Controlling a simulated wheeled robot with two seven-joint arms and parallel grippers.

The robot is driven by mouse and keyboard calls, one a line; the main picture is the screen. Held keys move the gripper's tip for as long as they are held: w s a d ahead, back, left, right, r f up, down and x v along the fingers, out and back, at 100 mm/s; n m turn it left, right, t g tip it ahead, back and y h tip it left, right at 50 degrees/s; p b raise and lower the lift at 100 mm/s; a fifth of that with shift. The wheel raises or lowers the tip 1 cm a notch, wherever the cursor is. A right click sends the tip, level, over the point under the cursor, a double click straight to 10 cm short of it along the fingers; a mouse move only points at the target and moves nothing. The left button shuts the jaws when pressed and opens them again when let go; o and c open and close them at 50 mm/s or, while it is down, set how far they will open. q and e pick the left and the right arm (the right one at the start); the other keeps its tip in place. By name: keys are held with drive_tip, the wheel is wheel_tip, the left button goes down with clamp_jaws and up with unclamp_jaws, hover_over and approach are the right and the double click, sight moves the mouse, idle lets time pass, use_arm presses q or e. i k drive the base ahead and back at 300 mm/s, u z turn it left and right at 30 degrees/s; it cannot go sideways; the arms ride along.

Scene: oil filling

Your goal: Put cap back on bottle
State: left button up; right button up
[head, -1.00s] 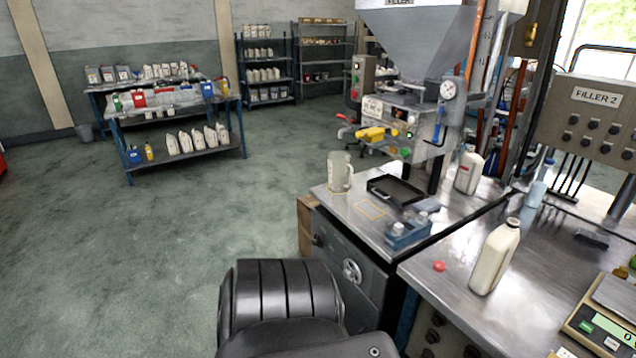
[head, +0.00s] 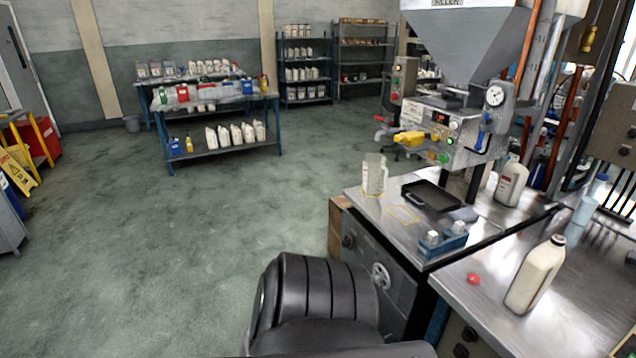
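A cream bottle (head: 535,278) stands upright on the metal bench at the right, with a dark open-looking neck. A small red cap (head: 473,279) lies on the bench to the left of the bottle, apart from it. Another white bottle with a red label (head: 510,184) stands further back beside the filling machine. Neither gripper shows in the head view. A black padded part, probably mine, fills the bottom middle.
The filling machine (head: 452,130) rises behind the bench. A clear jug (head: 374,175), a black tray (head: 431,195) and a blue holder with small bottles (head: 442,240) stand on its table. Stocked tables and shelves stand at the back. The floor at left is open.

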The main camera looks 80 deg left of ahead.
sight(538, 268)
drive_tip(key=u, duration=1.25)
